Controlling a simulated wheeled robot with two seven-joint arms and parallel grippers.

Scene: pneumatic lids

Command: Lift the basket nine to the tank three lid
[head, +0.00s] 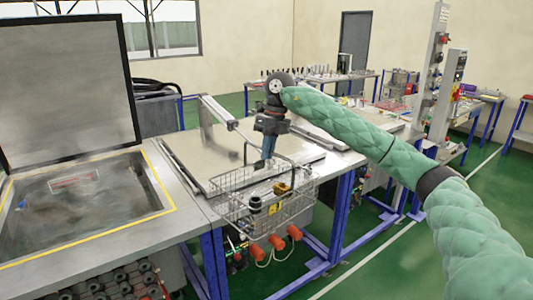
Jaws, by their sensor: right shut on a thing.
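A wire basket (243,222) hangs at the front edge of a bench, with a yellow tag and some dark and brass-coloured parts inside. I cannot read the tag's number. My right gripper (268,152) points down above the basket and is shut on its handle. A closed flat metal lid (203,148) lies on the bench behind the basket. The basket and gripper cover part of it. I cannot tell if this is tank three, nor whether the basket touches the lid or bench. My left gripper is not in view.
An open tank (75,210) with liquid and a raised lid (70,85) stands at the left. Orange plugs (277,242) sit under the basket on the bench front. Another table (335,76) with small items stands behind. Green floor is free at the right front.

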